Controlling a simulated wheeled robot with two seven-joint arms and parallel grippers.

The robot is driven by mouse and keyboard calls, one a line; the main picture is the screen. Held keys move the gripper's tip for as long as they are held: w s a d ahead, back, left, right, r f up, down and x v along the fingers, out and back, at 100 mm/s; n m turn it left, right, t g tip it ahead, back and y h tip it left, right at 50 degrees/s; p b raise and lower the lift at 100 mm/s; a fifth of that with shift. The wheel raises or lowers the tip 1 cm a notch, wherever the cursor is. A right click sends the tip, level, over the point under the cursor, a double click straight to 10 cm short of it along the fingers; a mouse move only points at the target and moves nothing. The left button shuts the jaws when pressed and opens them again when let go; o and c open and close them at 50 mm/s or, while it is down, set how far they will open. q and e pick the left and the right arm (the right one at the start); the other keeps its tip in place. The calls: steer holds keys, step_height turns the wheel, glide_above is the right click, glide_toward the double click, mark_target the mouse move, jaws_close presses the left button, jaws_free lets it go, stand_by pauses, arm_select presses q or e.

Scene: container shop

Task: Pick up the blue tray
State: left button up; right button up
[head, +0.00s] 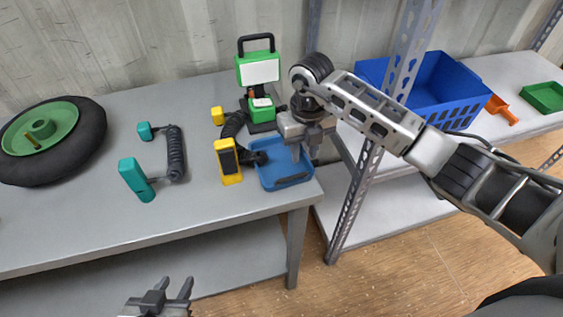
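The blue tray (272,180) sits on the grey table near its front right corner. It is small and shallow, with a dark slot in its front side. My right gripper (306,154) hangs over the tray's right part with its fingers pointing down and apart. It hides part of the tray's back right side, and I cannot tell whether a finger touches the tray. My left gripper (172,290) is open and empty, low in the view in front of the table.
A yellow multimeter (229,162) stands close to the tray's left side. A green work lamp (258,75) stands behind it. A teal device with a coiled cord (136,180) and a black wheel (52,140) lie further left. A shelf post (355,200) and a blue crate (437,85) are right.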

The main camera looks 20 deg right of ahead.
jaws_close()
